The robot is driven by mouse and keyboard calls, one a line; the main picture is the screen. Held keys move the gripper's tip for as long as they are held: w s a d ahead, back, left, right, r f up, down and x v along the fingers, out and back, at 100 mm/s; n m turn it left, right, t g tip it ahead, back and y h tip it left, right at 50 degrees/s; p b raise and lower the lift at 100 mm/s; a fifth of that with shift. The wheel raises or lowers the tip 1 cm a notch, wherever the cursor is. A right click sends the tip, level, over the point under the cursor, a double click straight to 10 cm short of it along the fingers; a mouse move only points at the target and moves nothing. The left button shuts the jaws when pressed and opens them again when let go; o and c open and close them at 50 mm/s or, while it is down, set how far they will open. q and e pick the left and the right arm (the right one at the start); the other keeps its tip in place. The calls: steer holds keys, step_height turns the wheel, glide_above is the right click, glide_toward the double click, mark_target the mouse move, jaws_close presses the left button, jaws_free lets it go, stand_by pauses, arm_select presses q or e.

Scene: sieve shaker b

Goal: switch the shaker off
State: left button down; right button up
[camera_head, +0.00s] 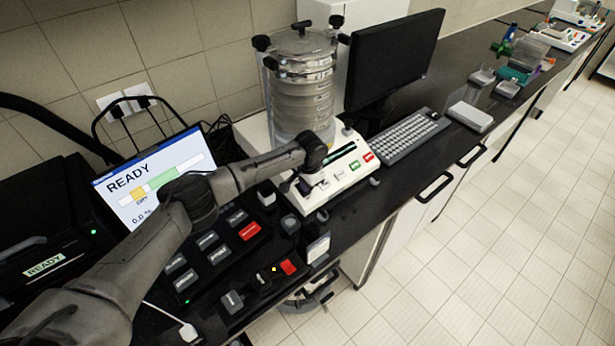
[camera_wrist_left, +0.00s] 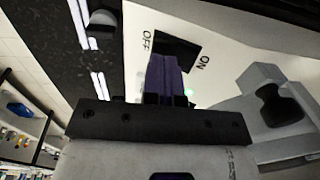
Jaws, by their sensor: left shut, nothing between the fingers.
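The sieve shaker has a stack of clear and metal sieves (camera_head: 303,98) on a cream base (camera_head: 345,178), with a green and a red button on its front panel. In the left wrist view, a black rocker switch (camera_wrist_left: 178,48) sits on the cream surface between the printed words OFF and ON. My left gripper (camera_head: 308,186) is at the near left of the base. Its closed fingers (camera_wrist_left: 166,78) are empty and overlap the lower edge of the switch in the wrist view; I cannot tell whether they touch it. The rocker's tilt is unclear. My right gripper is not in view.
A screen reading READY (camera_head: 150,180) and a dark keypad (camera_head: 205,250) stand left of the shaker. A monitor (camera_head: 393,62) and a keyboard (camera_head: 408,135) stand to its right. The counter's front edge and drawer handles (camera_head: 434,188) lie beyond the base.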

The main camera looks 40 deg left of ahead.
arm_select(q)
steer(key=shift+f, duration=0.6)
steer(key=shift+a+p, duration=0.15)
steer(key=shift+p, duration=0.15)
steer(key=shift+d+f, duration=0.15)
steer(key=shift+d, duration=0.05)
steer(key=shift+a, duration=0.1)
steer(key=shift+r+p, duration=0.85)
steer(key=shift+p, duration=0.35)
